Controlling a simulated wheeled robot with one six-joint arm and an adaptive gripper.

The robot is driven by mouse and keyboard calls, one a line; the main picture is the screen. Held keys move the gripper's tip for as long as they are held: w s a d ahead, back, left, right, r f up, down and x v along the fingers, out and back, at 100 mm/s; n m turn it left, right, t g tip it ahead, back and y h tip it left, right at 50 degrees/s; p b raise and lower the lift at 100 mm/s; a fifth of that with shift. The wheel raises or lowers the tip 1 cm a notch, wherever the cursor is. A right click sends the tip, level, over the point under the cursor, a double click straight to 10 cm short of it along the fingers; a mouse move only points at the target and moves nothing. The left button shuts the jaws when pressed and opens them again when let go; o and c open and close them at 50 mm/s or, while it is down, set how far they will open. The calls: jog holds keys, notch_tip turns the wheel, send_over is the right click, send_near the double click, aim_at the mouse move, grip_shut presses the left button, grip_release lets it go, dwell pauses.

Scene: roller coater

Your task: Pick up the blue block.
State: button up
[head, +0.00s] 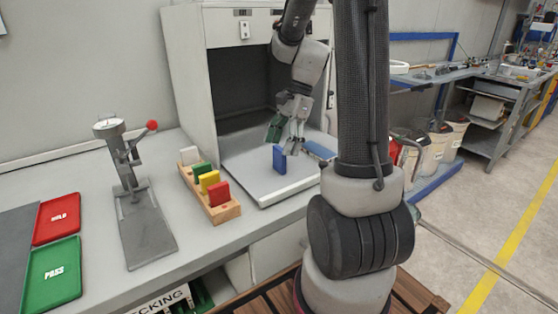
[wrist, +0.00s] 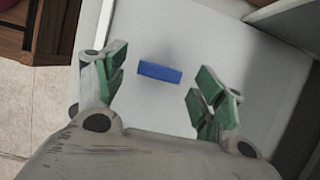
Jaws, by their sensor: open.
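The blue block (head: 279,159) stands upright on the pale tray (head: 262,189) in front of the dark cabinet opening. In the wrist view the blue block (wrist: 159,72) shows as a narrow bar between and beyond my two fingers. My gripper (head: 283,132) is above the tray, close to the block, with green finger pads. In the wrist view my gripper (wrist: 160,86) is open, and a gap shows between the block and each finger. Nothing is held.
A wooden rack (head: 222,209) with white, green, yellow and red blocks stands left of the tray. A gauge press (head: 133,190) with a red knob is further left. Red (head: 57,212) and green (head: 53,271) trays lie at the far left. A flat blue-grey item (head: 319,150) lies right of the block.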

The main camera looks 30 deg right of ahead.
aim_at(279, 160)
jog(key=shift+x, duration=1.4)
jog(key=c, duration=1.1)
jog(key=shift+o, duration=0.2)
jog(key=shift+r, duration=0.1)
